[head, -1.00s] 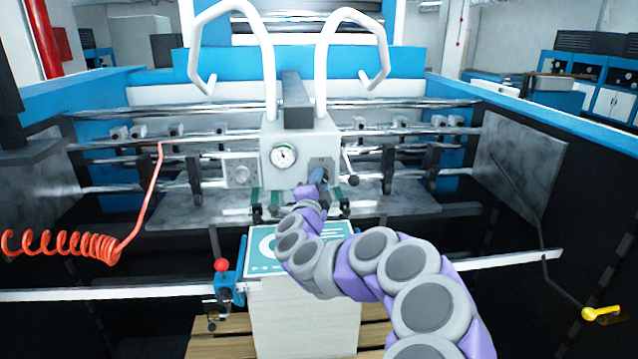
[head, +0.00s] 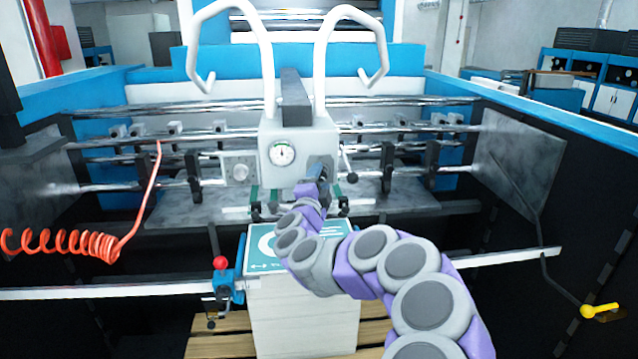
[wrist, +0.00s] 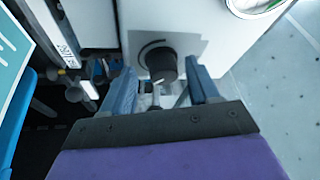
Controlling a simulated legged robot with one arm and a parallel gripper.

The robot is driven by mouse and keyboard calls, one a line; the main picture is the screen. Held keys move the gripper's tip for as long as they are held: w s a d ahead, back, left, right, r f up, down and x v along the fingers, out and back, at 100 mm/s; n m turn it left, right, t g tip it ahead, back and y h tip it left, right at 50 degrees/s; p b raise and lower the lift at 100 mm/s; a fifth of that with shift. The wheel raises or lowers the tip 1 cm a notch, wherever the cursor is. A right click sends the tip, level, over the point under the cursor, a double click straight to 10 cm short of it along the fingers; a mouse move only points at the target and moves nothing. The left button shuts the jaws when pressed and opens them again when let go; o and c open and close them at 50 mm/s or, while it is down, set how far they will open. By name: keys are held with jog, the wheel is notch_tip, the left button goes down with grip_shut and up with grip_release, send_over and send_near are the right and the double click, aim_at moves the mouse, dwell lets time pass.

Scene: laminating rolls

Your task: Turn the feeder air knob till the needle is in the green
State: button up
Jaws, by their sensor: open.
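The feeder air knob (wrist: 160,62) is black and round on a pale panel in the wrist view, with a dark arc mark around it. My gripper (wrist: 160,70) is open, with a blue-grey finger on either side of the knob; contact cannot be made out. In the head view my gripper (head: 318,174) is at the right of the feeder head's front and hides the knob. The gauge (head: 283,154) has a white face and sits left of my gripper. Its needle looks roughly upright; the green band is too small to judge. Its rim (wrist: 250,6) is cut off in the wrist view.
The grey feeder head (head: 300,140) carries two white curved pipes. A paper stack (head: 303,310) with a teal printed top stands below. A red coiled hose (head: 60,243) hangs at left. A small black-knobbed lever (head: 350,176) is just right of my gripper.

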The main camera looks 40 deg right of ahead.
jog(key=b+v, duration=0.8)
jog(key=v, duration=0.9)
jog(key=shift+a, duration=0.2)
dwell(0.4)
